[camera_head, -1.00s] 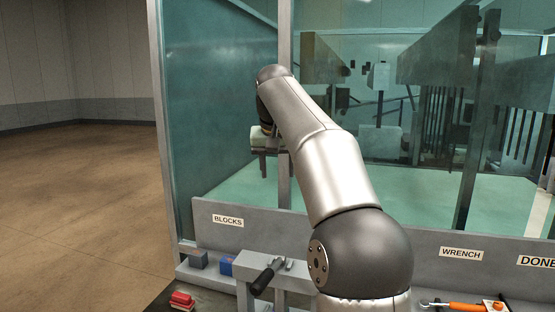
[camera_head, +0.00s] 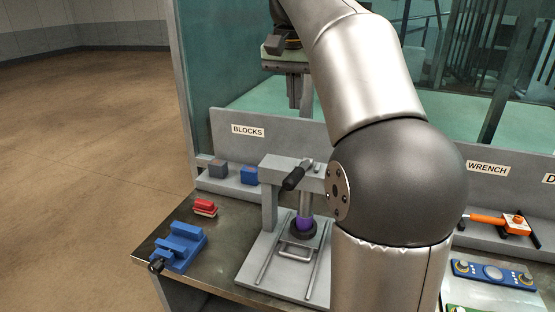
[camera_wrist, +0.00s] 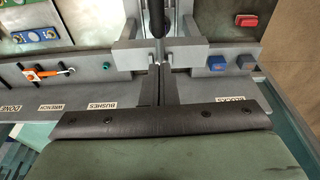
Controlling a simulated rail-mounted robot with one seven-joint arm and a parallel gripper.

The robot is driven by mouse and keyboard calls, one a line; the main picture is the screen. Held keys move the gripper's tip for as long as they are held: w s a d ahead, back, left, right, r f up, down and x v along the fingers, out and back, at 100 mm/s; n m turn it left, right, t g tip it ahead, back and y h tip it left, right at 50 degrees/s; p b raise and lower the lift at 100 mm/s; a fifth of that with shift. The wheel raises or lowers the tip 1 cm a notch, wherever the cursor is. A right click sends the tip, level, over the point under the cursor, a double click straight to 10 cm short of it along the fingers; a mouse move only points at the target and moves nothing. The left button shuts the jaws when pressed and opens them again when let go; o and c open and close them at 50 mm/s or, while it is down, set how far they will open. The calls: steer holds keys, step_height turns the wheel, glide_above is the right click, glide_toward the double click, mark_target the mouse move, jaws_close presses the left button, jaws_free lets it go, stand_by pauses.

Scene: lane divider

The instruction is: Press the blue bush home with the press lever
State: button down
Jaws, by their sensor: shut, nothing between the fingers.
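The press (camera_head: 268,207) stands on the bench, with its lever (camera_head: 293,178) ending in a black grip that points down and left. A violet-blue bush (camera_head: 305,222) sits upright under the ram, in a dark round seat; how deep it sits I cannot tell. My gripper (camera_head: 294,100) is shut and empty, raised above and behind the press, apart from the lever. In the wrist view my gripper's fingers (camera_wrist: 157,88) point toward the press crossbar (camera_wrist: 185,54). The bush cannot be made out there.
Blue (camera_head: 249,176) and grey (camera_head: 218,169) blocks stand on the shelf left of the press. A blue vise (camera_head: 180,247) and a red item (camera_head: 205,207) are front left. Glass panels rise behind.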

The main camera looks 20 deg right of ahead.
steer(key=f, duration=0.1)
glide_toward(294, 174)
steer(key=f, duration=0.1)
steer(key=w+d+f, duration=0.1)
steer(key=f, duration=0.3)
steer(key=shift+w+d, duration=0.4)
steer(key=shift+a+f, duration=0.1)
steer(key=shift+f, duration=0.45)
steer(key=b, duration=0.1)
steer(key=f+b, duration=0.2)
steer(key=shift+s+a+f+h, duration=0.15)
steer(key=shift+s+a+h, duration=0.15)
steer(key=shift+s, duration=0.1)
